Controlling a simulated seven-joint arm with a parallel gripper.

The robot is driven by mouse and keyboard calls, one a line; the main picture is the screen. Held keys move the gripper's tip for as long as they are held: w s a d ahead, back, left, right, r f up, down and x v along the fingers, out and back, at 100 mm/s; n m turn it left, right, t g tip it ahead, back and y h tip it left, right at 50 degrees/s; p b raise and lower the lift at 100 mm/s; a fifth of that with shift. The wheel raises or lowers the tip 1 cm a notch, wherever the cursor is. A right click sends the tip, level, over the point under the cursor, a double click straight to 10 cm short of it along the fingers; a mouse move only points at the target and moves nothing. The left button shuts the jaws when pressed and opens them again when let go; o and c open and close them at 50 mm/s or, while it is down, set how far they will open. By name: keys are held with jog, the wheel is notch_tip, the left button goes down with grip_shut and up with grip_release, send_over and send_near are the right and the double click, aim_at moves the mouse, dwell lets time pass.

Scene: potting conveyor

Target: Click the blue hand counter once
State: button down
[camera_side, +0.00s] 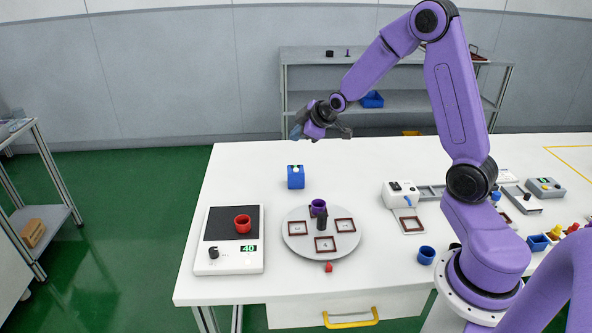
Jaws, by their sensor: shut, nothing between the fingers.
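The blue hand counter (296,178) stands upright on the white table, left of the middle, with a pale button on its top. My gripper (296,132) is shut and empty. It is in the air above the counter in the picture, apart from it. How far it is from the counter in depth is hard to tell from this one view.
A scale (229,266) reading 40 holds a red pot (243,224). A round turntable (297,254) bears several brown-framed squares and a purple pot (318,206). A white device (400,195) stands to the right. The table around the counter is clear.

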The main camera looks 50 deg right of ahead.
jog(key=shift+f, duration=4.05)
jog(key=shift+f, duration=0.1)
jog(key=shift+f, duration=0.35)
jog(key=shift+f, duration=0.4)
jog(key=shift+r, duration=0.1)
jog(key=shift+s+r, duration=0.1)
jog(key=shift+r, duration=0.6)
notch_tip(320, 180, up, 5)
jog(key=shift+r, duration=0.1)
